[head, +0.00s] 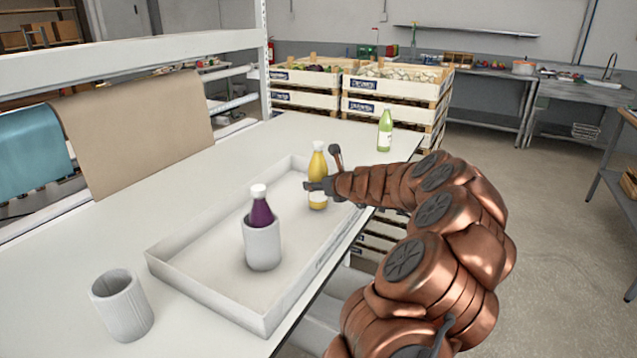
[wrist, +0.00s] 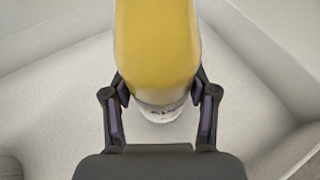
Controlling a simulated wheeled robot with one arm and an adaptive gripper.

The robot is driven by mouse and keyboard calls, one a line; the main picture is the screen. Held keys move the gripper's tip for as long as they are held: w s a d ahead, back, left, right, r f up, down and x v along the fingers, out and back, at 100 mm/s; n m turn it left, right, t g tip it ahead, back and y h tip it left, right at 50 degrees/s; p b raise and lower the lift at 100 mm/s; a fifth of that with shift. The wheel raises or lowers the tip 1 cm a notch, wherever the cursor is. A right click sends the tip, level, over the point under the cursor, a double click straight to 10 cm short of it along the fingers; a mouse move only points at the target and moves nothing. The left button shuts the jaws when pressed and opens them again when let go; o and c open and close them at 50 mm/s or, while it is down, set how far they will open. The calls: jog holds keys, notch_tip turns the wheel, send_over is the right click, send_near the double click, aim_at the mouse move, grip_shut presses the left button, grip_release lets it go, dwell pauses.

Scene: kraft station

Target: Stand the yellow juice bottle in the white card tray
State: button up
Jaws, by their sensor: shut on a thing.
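The yellow juice bottle (head: 318,168) has a white cap and is upright inside the far end of the white card tray (head: 205,287). My gripper (head: 322,180) reaches in from the right and is shut on the bottle. In the wrist view, the yellow bottle (wrist: 157,45) is between the two dark fingers of my gripper (wrist: 160,95), with the pale tray floor (wrist: 60,95) and walls around it. I cannot tell whether the bottle's base touches the tray floor.
A purple bottle (head: 262,212) stands in a white cup (head: 262,245) in the tray's nearer part. A ribbed white cup (head: 122,305) stands outside the tray, at the front left. A green bottle (head: 385,132) stands near the table's far end, before stacked crates (head: 395,85).

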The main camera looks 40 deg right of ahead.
aim_at(318, 143)
dwell(0.3)
jog(key=o, duration=1.6)
jog(key=shift+o, duration=0.2)
notch_tip(318, 143, up, 13)
jog(key=p, duration=1.4)
